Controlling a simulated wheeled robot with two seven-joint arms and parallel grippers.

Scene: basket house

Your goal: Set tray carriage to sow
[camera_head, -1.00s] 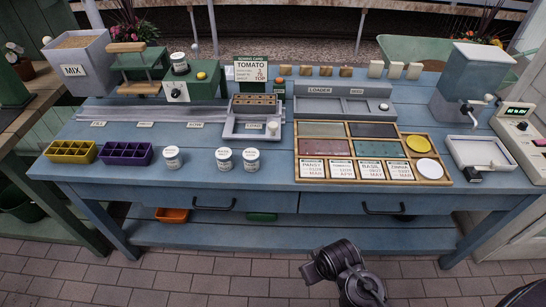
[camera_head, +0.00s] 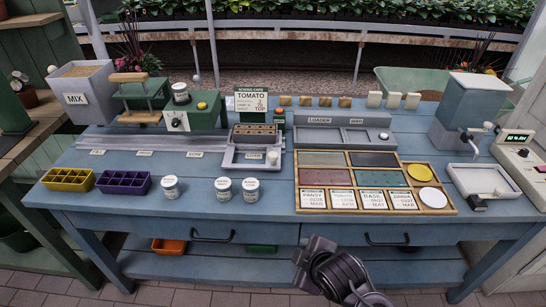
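The grey tray carriage (camera_head: 230,158) sits at the right end of a long grey rail (camera_head: 150,141), in front of the sowing card. It holds a brown tray (camera_head: 255,130) with a row of dark holes and has a white knob (camera_head: 272,157) at its front right. Small white labels line the rail's front, including a left one (camera_head: 97,153), a middle one (camera_head: 144,153) and a right one (camera_head: 195,155); their words are too small to read surely. A dark part of my arm (camera_head: 340,275) shows at the bottom, well short of the carriage. No gripper fingers can be made out.
A green machine (camera_head: 195,118) stands behind the rail, left of the carriage. The loader (camera_head: 335,121) and a wooden seed case (camera_head: 450,208) are to the right. White jars (camera_head: 171,188) and yellow (camera_head: 68,180) and purple (camera_head: 123,183) cell trays stand in front.

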